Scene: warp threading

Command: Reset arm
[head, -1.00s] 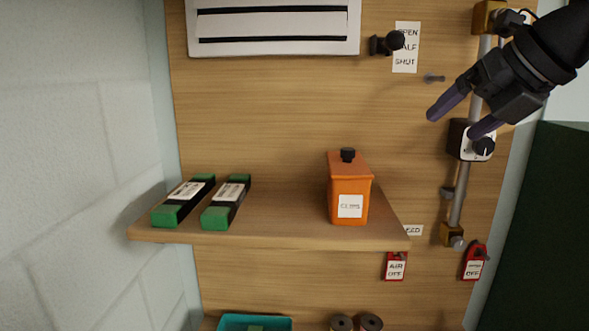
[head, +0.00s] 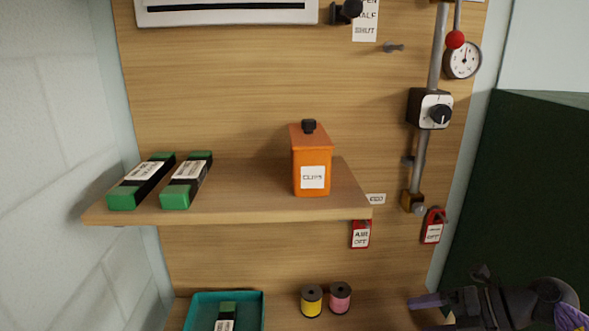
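My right gripper (head: 418,314) is low at the right of the head view, with its fingers pointing left. The two purple fingers are spread apart with nothing between them; the lower one is partly cut off by the frame's bottom edge. It is to the right of the pink spool (head: 340,298) and touches nothing that I can see. My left gripper is not in view.
A wooden shelf (head: 240,208) holds two green-and-black boxes (head: 141,181) and an orange container (head: 311,164). A pipe with a black-knobbed valve (head: 430,108) and a gauge (head: 463,60) are at right. A teal tray (head: 190,312) and yellow spool (head: 311,300) are below.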

